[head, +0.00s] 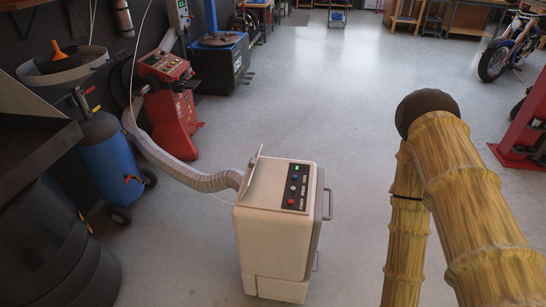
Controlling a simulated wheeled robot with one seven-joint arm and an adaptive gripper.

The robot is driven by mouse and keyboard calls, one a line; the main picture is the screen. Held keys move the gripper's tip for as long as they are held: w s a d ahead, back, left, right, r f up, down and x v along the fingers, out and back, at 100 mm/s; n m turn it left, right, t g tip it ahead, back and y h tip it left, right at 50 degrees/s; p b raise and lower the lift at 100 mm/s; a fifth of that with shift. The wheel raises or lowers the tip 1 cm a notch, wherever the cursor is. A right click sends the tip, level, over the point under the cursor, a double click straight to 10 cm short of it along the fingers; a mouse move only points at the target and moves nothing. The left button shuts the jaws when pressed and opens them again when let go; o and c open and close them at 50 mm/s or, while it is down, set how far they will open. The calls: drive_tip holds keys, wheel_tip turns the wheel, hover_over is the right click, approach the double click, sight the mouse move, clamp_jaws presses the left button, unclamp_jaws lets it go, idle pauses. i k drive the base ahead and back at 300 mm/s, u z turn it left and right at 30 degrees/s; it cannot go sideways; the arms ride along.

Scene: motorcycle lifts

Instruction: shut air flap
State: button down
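A white box-shaped portable air unit (277,240) stands on the floor near the lower middle of the head view. A thin pale flap (252,172) stands raised and tilted at the left edge of its top, which looks like the air flap. A black control strip (297,187) with coloured buttons lies to the right of the flap. A ribbed hose (180,172) joins the unit on its left side. My gripper is not in view; only bamboo-patterned links of my arm show at the right, apart from the unit.
A red machine (170,100), a blue gas cylinder (108,155) and a dark bin (55,245) crowd the left side. The grey floor is clear behind the unit. A motorcycle (513,48) and a red lift post (525,125) stand at the right.

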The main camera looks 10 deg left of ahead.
sight(251, 164)
drive_tip(key=z, duration=0.2)
drive_tip(key=i, duration=0.65)
drive_tip(key=u, duration=1.15)
